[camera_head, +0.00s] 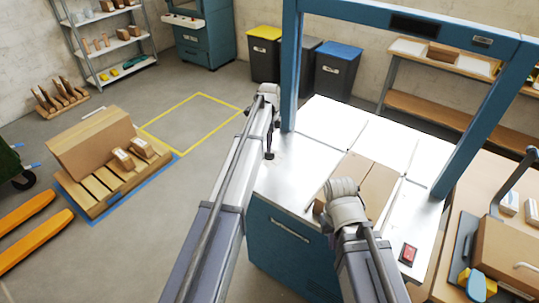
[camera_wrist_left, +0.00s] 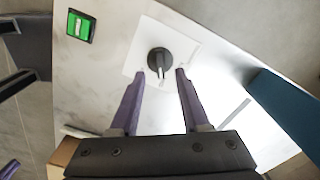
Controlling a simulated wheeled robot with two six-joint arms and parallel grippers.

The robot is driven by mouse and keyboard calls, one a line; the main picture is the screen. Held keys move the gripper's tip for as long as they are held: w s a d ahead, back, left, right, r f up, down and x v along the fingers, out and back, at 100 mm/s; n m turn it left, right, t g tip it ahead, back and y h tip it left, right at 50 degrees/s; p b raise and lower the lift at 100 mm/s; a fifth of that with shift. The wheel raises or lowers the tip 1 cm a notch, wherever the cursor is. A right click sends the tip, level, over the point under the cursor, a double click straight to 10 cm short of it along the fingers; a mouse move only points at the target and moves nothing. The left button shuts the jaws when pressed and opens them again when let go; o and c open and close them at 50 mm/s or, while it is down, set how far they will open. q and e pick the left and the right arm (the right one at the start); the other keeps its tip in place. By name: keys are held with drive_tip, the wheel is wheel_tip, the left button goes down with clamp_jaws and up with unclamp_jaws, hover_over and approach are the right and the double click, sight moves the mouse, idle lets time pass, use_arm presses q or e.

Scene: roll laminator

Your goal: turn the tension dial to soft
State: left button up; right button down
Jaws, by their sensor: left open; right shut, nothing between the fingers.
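The tension dial (camera_wrist_left: 159,60) is a round dark knob on a white square plate (camera_wrist_left: 190,42). Its light grey pointer bar points toward the bottom of the left wrist view; no soft mark is readable. My left gripper (camera_wrist_left: 161,72) is open, its two purple fingertips on either side of the pointer with gaps showing. Whether they touch the dial is not clear. In the head view my left gripper (camera_head: 269,148) is over the left part of the machine's metal top. My right gripper (camera_head: 340,192) is over the machine's front, shut and empty, its fingertips mostly hidden by its wrist.
A green switch (camera_wrist_left: 80,26) sits near the dial plate. A red switch (camera_head: 408,254) is on the machine's front right corner. A blue frame (camera_head: 291,65) rises over the machine. Brown boards (camera_head: 378,190) lie on the top beside my right wrist. A side table stands right.

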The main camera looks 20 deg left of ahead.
sight(269, 155)
use_arm(q)
wheel_tip(269, 155, down, 4)
drive_tip(key=b, duration=0.3)
drive_tip(key=shift+f, duration=0.1)
drive_tip(key=shift+c, duration=0.2)
clamp_jaws()
